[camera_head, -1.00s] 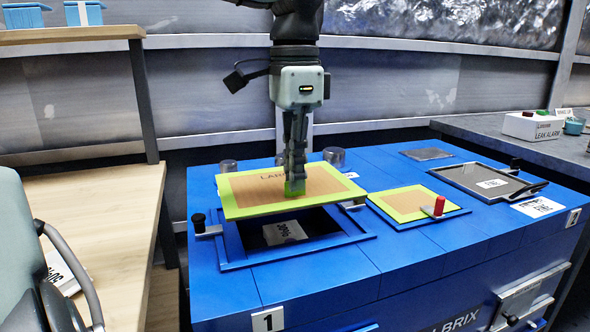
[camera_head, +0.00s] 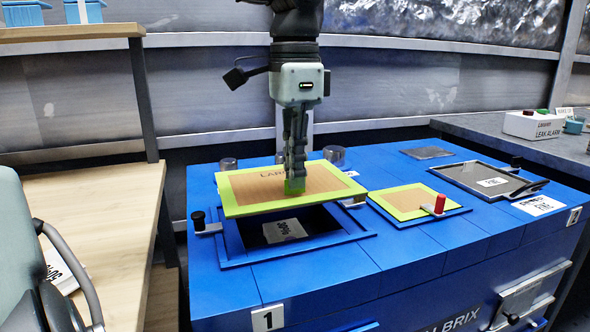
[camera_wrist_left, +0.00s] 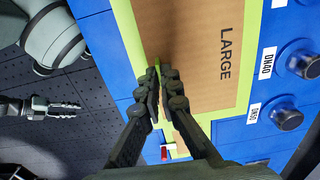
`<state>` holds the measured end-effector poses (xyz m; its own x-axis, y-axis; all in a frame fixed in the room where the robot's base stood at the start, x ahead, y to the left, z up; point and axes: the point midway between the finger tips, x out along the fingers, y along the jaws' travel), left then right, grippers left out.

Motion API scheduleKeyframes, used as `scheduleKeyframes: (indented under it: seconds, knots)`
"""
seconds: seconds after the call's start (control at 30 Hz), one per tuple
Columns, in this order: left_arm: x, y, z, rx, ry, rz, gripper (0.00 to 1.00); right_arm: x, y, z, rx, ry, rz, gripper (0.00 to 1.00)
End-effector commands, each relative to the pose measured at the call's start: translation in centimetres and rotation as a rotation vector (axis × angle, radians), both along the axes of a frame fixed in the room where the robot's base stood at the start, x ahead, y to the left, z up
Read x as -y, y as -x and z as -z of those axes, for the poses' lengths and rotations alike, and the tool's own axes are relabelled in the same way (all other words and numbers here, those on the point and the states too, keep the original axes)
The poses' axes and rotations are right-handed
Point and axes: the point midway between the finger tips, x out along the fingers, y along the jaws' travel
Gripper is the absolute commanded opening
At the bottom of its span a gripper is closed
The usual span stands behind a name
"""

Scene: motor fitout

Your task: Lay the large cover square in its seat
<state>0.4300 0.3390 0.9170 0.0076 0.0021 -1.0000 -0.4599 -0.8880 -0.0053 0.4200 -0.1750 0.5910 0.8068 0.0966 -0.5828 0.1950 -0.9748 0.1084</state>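The large cover (camera_head: 250,200) is a tan panel with a lime-green border, marked LARGE in the left wrist view (camera_wrist_left: 190,60). It hangs over its rectangular seat (camera_head: 233,252) in the blue housing, tilted, its near edge above the opening. A label lies inside the opening, partly under the cover. My left gripper (camera_head: 295,185) is shut on the cover's green grip. In the left wrist view its fingers (camera_wrist_left: 160,95) meet at the cover. My right gripper (camera_wrist_left: 65,108) shows at the left of that view, away from the cover; its finger gap is unclear.
A black-knobbed latch (camera_head: 199,222) stands left of the opening. A smaller green-edged cover (camera_head: 402,203) with a red-knobbed latch (camera_head: 439,204) lies to the right. A dark cover (camera_head: 480,178) lies farther right. Round metal posts (camera_head: 334,155) stand behind.

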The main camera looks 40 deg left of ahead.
Motion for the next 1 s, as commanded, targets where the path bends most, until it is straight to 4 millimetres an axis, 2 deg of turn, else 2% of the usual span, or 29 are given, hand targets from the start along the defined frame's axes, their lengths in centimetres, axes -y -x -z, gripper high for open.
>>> scheduleKeyframes:
  seconds: [0.27, 1.0]
  knots:
    - [0.0, 0.0, 0.1, 0.0, 0.0, 0.0, 0.0, 0.0, 0.0, 0.1, 0.0, 0.0, 0.0, 0.4]
    - [0.0, 0.0, 3.1, 0.0, -0.001, 0.0, 0.0, 0.0, 0.0, 3.0, 0.0, 0.0, 0.0, 0.4]
